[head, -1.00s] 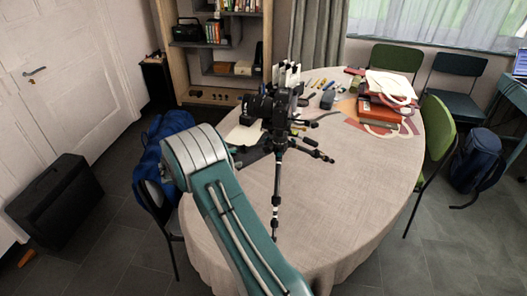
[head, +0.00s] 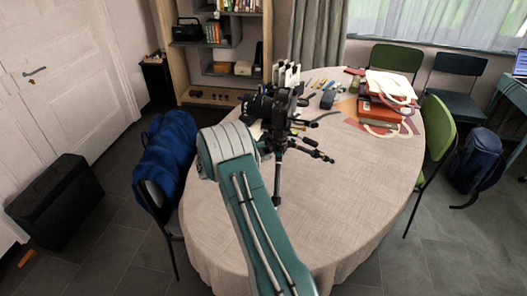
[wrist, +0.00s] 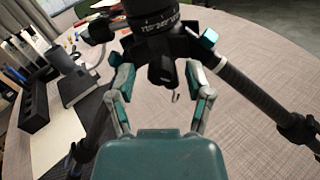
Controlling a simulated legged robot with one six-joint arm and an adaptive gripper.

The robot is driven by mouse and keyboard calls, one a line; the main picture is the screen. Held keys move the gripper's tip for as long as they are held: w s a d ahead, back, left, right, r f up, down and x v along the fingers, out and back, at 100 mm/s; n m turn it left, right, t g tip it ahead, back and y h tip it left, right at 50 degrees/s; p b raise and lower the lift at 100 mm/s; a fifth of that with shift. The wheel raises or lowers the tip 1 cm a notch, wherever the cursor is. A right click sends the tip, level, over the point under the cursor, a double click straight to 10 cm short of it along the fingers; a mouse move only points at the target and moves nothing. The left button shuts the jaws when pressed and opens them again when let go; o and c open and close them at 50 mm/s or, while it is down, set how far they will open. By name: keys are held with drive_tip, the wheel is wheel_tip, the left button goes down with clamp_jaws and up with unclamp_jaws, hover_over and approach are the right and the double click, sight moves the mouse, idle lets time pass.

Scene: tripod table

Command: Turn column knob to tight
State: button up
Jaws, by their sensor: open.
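A black tripod (head: 279,165) stands on the round table, with a dark camera (head: 262,107) at its top. In the wrist view a black collar with white lettering (wrist: 151,22) is at the top. Below it a small black knob-like part (wrist: 162,70) points toward me; I cannot tell for certain that it is the column knob. My gripper (wrist: 161,78) is open, its teal-tipped fingers on the left and right of this part. I see no clear contact. A tripod leg (wrist: 258,95) runs down to the right. In the head view my arm hides the fingers.
The round table (head: 345,185) has a cream cloth, bare at front and right. Red and white items (head: 385,105) lie at back right. Dark boxes and a white sheet (wrist: 58,140) lie left in the wrist view.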

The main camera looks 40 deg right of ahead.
clamp_jaws()
drive_tip(key=shift+m, duration=0.4)
drive_tip(key=m, duration=0.3)
drive_tip(key=shift+m, duration=0.3)
drive_tip(key=m, duration=0.4)
drive_tip(key=shift+m, duration=0.3)
drive_tip(key=m, duration=0.4)
drive_tip(key=shift+m, duration=2.5)
drive_tip(key=shift+s+f, duration=0.1)
